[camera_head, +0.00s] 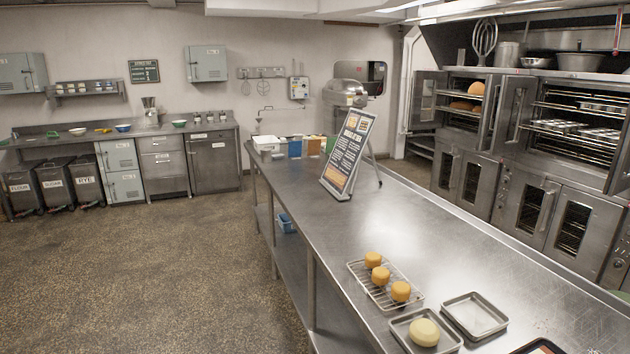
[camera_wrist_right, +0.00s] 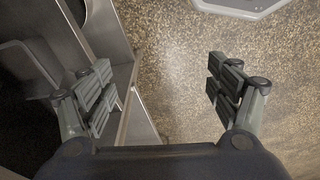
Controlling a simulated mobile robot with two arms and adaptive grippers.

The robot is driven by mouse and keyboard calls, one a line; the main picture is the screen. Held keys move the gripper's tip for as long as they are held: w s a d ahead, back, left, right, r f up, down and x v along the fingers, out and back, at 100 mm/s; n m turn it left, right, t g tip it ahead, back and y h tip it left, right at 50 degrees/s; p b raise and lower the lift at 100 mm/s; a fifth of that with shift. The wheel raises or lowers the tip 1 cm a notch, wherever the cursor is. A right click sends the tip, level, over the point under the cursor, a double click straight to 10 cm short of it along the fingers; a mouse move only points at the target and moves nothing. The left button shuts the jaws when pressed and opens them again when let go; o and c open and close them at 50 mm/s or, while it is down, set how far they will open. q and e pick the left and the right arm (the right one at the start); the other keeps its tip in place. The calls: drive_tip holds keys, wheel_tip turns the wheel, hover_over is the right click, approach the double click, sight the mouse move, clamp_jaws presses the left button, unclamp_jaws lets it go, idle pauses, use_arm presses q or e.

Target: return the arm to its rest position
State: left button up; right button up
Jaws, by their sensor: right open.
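My right gripper (camera_wrist_right: 160,98) shows in the right wrist view. Its two fingers are wide apart with nothing between them. It hangs over the speckled floor (camera_wrist_right: 185,60), beside a metal edge (camera_wrist_right: 135,115) on the left of that view. Neither of my grippers shows in the head view, and my left gripper is in no frame.
A long steel table (camera_head: 440,240) carries a wire rack (camera_head: 366,277) with several small golden cakes, a tray (camera_head: 450,340) with a pale round piece, an empty tray (camera_head: 474,316) and a sign board (camera_head: 350,150). Ovens (camera_head: 540,140) line the right. The floor (camera_head: 150,270) at left is clear.

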drive_tip(key=s+d+f+g+b, duration=0.1)
drive_tip(key=s+f+b, duration=0.3)
drive_tip(key=s+f, duration=1.1)
wheel_tip(320, 180, down, 2)
drive_tip(key=shift+d+f, duration=0.1)
drive_tip(key=shift+d, duration=0.75)
